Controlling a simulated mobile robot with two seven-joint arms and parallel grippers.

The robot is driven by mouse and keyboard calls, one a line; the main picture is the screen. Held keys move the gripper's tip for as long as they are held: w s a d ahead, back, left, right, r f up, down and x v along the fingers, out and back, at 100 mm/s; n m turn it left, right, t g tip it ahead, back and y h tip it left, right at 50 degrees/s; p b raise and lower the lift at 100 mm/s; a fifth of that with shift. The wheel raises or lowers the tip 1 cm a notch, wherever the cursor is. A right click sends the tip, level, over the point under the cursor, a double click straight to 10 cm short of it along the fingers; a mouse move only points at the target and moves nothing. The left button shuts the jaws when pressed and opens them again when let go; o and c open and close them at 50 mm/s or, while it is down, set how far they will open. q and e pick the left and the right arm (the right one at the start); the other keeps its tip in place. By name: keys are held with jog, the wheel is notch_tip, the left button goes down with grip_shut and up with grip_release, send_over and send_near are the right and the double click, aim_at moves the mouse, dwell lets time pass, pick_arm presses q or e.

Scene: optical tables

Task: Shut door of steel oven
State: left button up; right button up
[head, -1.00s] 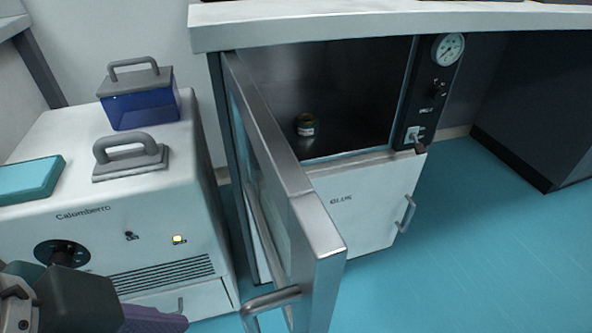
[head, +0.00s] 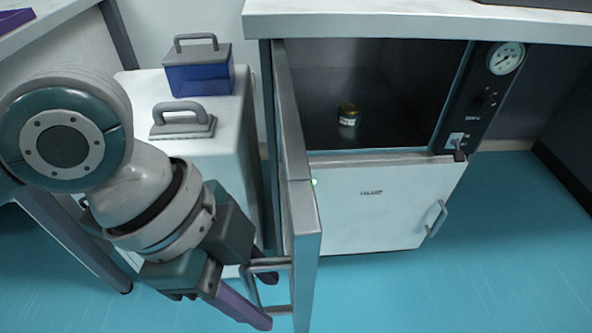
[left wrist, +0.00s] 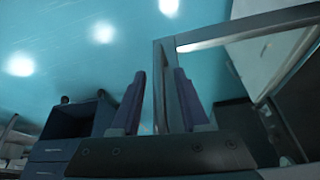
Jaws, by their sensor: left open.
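The steel oven (head: 390,205) stands under the white counter, its upper chamber exposed. Its steel door (head: 305,235) is swung wide open, seen nearly edge-on and pointing towards me. A bar handle (head: 285,263) sits on the door's left face near its front edge. My left gripper (head: 266,299) is open at the handle, its purple fingers around or beside the bar; exact contact is unclear. In the left wrist view a grey bar (left wrist: 159,85) shows between the open fingers (left wrist: 157,100). My right gripper is not in view.
A small jar (head: 348,115) stands inside the chamber. The teal floor (head: 420,290) in front and to the right is clear.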

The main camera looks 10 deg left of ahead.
pick_arm(q)
jog(key=shift+x, duration=0.75)
grip_shut()
dwell(0.9)
